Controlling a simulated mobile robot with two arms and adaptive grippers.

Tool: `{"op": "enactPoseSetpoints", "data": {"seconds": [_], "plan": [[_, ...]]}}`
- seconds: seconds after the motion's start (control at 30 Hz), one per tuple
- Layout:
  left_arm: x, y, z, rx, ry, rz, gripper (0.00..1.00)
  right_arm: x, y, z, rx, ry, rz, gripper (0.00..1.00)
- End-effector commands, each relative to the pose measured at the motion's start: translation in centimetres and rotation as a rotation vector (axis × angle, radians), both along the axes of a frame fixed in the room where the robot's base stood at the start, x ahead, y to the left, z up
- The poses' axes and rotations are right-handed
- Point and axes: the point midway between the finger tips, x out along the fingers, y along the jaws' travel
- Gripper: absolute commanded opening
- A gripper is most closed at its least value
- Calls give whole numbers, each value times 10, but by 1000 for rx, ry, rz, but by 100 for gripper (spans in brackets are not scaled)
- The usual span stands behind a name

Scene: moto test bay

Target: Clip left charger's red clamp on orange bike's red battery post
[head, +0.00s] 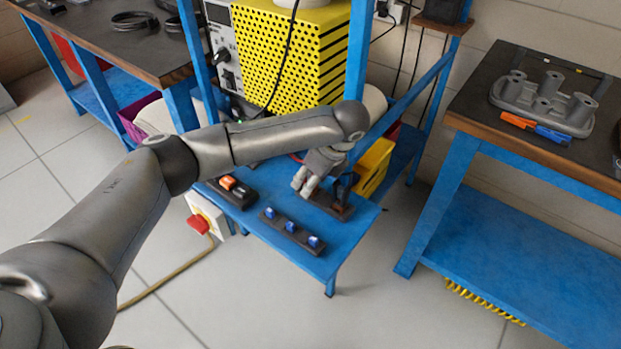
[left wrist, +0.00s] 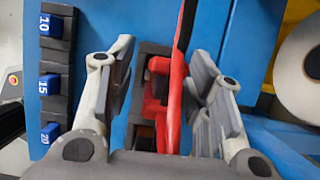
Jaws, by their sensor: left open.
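A red clamp (left wrist: 175,88) stands in a dark holder (left wrist: 148,60) on the blue shelf, in the left wrist view. My left gripper (left wrist: 165,68) is open, with one finger on each side of the clamp; whether either finger touches it I cannot tell. In the head view my left gripper (head: 306,182) reaches down over the blue shelf (head: 325,262), beside the dark holder (head: 335,207). The clamp is hidden there behind the hand. The orange bike and its red battery post are not in view. My right gripper is not in view.
A block with several blue switches (head: 291,229) and one with an orange switch (head: 229,185) lie on the shelf. A yellow perforated box (head: 285,50) stands behind blue posts. A yellow bin (head: 375,166) is right of the hand. A bench (head: 480,100) stands at right.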

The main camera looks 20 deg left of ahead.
Motion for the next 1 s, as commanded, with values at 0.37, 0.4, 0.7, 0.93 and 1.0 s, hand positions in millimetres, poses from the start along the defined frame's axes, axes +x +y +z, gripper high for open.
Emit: {"op": "enactPoseSetpoints", "data": {"seconds": [0.37,0.4,0.7,0.93,1.0], "plan": [[1,2,-4,0,-1,0,46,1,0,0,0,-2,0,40],[1,2,-4,0,-1,0,45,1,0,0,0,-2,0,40],[1,1,-3,0,-1,-1,7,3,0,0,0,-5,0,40],[1,1,-3,-1,-2,-1,0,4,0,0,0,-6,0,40],[1,1,-3,-1,-2,-1,0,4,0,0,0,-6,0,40]]}}
